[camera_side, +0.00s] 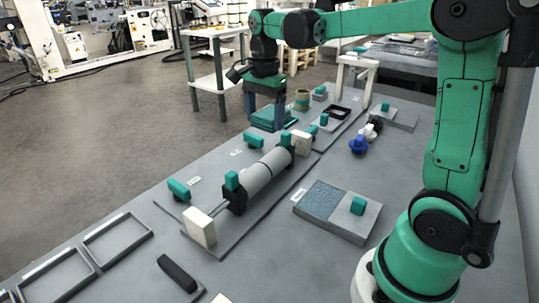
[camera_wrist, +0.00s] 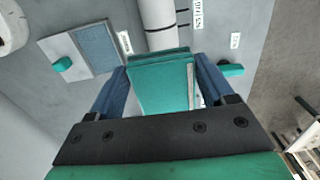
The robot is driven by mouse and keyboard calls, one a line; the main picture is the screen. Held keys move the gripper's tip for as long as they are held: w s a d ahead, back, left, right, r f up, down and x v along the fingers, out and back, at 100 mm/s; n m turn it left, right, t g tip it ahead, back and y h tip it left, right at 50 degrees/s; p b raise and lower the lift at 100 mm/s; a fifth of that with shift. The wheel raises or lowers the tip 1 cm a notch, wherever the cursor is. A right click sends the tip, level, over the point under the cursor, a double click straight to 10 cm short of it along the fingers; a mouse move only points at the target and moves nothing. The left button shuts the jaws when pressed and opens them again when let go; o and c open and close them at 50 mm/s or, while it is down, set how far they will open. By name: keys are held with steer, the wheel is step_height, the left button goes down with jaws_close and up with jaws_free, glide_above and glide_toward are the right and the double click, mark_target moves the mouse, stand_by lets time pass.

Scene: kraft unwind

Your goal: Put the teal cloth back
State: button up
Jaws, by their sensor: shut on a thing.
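The teal cloth (camera_wrist: 160,82) is a flat folded stack in the wrist view, between the two blue fingers of my gripper (camera_wrist: 162,88). My gripper is shut on it. In the side view my gripper (camera_side: 266,112) points down over the far left part of the grey table, beyond the roll. The cloth (camera_side: 288,117) shows there around the fingers, partly hidden by them. I cannot tell whether its underside touches the table.
A grey-white roll (camera_side: 265,172) lies on a shaft nearer the camera, with teal-handled parts around it. A board with a blue-grey textured half (camera_side: 320,199) is at right. Empty frames (camera_side: 117,237) lie at front left.

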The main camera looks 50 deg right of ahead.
steer(key=s+a+r, duration=0.1)
steer(key=s+a, duration=0.1)
steer(key=a, duration=0.1)
steer(key=s+a+r+m, duration=0.1)
steer(key=a, duration=0.2)
steer(key=s+a+r+m, duration=0.1)
steer(key=s+a, duration=0.1)
steer(key=a, duration=0.1)
steer(key=shift+s+a+r, duration=0.25)
steer(key=shift+s+a, duration=0.1)
steer(key=m, duration=0.2)
glide_above(274, 261)
step_height(274, 261, down, 19)
steer(key=shift+f, duration=0.1)
steer(key=o, duration=1.4)
steer(key=shift+r, duration=0.2)
